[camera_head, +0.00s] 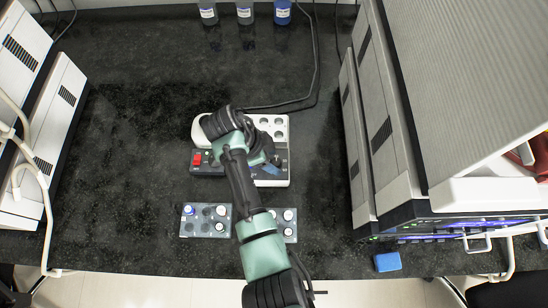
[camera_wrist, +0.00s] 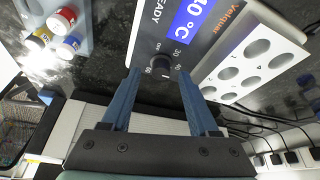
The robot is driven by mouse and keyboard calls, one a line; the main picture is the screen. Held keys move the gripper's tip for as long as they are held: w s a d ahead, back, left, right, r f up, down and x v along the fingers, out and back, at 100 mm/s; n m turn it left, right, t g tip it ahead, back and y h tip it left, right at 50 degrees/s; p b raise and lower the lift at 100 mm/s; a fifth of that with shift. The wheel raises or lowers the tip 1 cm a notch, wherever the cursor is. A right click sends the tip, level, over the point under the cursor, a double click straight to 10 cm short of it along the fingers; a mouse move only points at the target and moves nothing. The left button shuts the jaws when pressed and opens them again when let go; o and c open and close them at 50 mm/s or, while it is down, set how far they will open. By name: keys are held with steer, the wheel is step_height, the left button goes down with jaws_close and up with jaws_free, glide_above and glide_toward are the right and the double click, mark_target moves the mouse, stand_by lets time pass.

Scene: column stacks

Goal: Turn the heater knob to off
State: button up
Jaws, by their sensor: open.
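The heater (camera_head: 274,125) is a white unit with round wells on the dark bench in the head view, partly hidden by my arm. In the wrist view its grey front panel (camera_wrist: 145,30) has a blue display reading °C, the word READY, and a small dark heater knob (camera_wrist: 160,66) ringed by number marks. My gripper (camera_wrist: 159,75) is open, its two blue fingers on either side of the knob in that view. I cannot tell whether the fingertips reach around it or touch it. The knob's pointer is too small to read surely. In the head view my gripper (camera_head: 270,168) is mostly hidden.
A red switch (camera_head: 197,158) is at the unit's left. Two vial trays (camera_head: 206,220) (camera_head: 284,225) lie in front. Large white instruments (camera_head: 395,130) stand at right and left. Bottles (camera_head: 245,12) line the back. A blue block (camera_head: 388,262) lies near the front edge.

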steer(key=shift+x, duration=0.85)
steer(key=shift+r, duration=0.1)
steer(key=shift+c, duration=0.3)
jaws_close()
